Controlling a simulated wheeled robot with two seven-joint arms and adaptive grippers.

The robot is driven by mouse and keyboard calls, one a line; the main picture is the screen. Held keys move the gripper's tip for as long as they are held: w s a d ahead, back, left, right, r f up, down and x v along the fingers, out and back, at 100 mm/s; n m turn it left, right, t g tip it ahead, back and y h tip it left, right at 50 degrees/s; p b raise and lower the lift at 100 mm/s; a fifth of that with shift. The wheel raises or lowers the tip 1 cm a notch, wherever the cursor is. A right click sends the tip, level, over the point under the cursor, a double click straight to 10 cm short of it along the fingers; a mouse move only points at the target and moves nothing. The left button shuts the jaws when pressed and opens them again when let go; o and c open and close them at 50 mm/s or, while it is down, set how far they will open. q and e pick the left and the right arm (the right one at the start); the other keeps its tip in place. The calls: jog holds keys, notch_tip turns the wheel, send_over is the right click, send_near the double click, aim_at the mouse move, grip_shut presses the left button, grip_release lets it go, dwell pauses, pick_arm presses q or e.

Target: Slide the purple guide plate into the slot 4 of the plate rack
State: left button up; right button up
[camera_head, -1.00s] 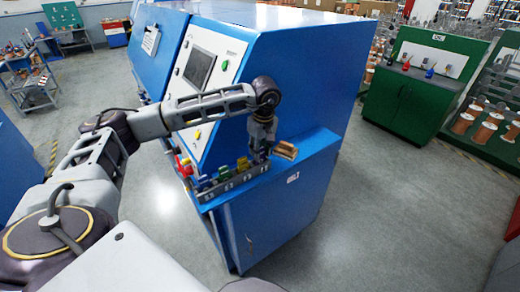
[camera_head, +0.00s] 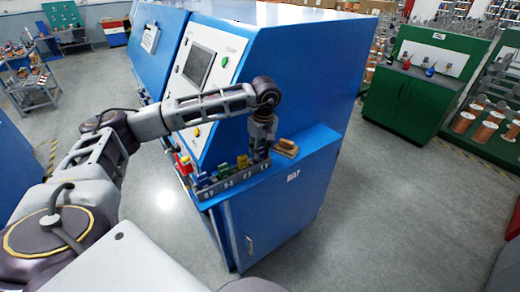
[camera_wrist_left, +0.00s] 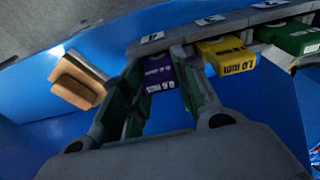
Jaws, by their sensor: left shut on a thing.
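The purple guide plate (camera_wrist_left: 160,73) is between the fingers of my left gripper (camera_head: 259,153) in the left wrist view. The gripper is shut on it. The plate lines up with the end position of the plate rack (camera_wrist_left: 182,35), beside a white number label (camera_wrist_left: 152,37). I cannot tell how deep it sits in the slot. A yellow plate (camera_wrist_left: 228,54) and a green plate (camera_wrist_left: 299,41) stand in the neighbouring slots. In the head view the rack (camera_head: 225,186) lies along the ledge, with my gripper at its right end. My right gripper is not in view.
A brown block (camera_head: 287,145) on a grey base lies on the blue ledge (camera_head: 318,141), just right of my gripper. The machine's sloped control panel (camera_head: 203,68) rises behind the rack. Red and yellow parts (camera_head: 184,164) are at the ledge's left end.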

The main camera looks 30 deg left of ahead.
pick_arm(q)
jog(key=shift+f, duration=0.1)
jog(key=o, duration=1.1)
notch_tip(320, 180, up, 12)
jog(key=d, duration=0.1)
jog(key=shift+s+d, duration=0.15)
jog(key=shift+s, duration=0.1)
jog(key=shift+f, duration=0.1)
dwell(0.7)
